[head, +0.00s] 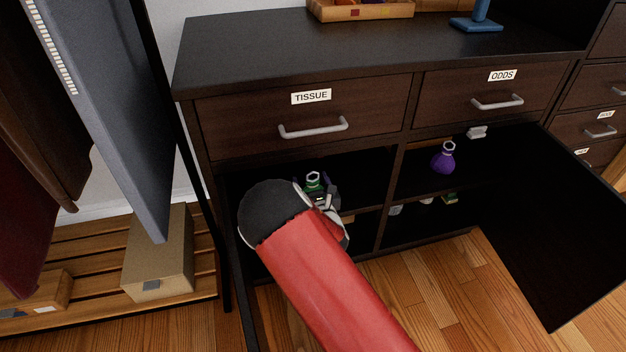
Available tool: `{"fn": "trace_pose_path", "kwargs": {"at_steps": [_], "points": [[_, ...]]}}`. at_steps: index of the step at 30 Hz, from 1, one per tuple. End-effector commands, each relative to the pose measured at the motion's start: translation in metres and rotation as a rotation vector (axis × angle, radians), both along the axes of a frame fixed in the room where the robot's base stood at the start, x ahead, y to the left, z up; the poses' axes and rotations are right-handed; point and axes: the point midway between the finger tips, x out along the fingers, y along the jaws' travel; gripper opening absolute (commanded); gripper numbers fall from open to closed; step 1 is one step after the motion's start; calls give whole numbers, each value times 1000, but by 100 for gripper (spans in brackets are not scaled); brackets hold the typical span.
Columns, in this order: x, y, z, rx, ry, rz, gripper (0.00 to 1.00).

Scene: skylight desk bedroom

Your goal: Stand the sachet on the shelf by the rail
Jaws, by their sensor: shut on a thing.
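My gripper (324,197) is inside the open left compartment of the dark cabinet, under the TISSUE drawer. It is shut on a small green sachet (314,182) with a pale ring at its top. The sachet's lower part is hidden behind my gripper and arm, so I cannot tell whether it touches the shelf. The left compartment's shelf (240,182) is dark and mostly covered by my arm. A similar purple pouch (443,161) with a pale ring stands upright on the right compartment's shelf (415,185).
The cabinet's right door (560,230) stands open. Small items (450,197) lie low in the right compartment. Hanging clothes (110,100) and a cardboard box (160,255) on a slatted rack are at left. A wooden tray (360,12) and blue stand (477,22) are on top.

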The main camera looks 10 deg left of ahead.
Motion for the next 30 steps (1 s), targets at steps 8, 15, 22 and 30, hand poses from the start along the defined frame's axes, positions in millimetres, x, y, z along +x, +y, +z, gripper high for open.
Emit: {"fn": "trace_pose_path", "kwargs": {"at_steps": [8, 15, 22, 30], "points": [[0, 0, -2, 0, 0, 0, 82], [0, 0, -2, 0, 0, 0, 89], [-5, -2, 0, 0, 1, 0, 89], [-55, -26, -1, -3, 3, -1, 89]]}}
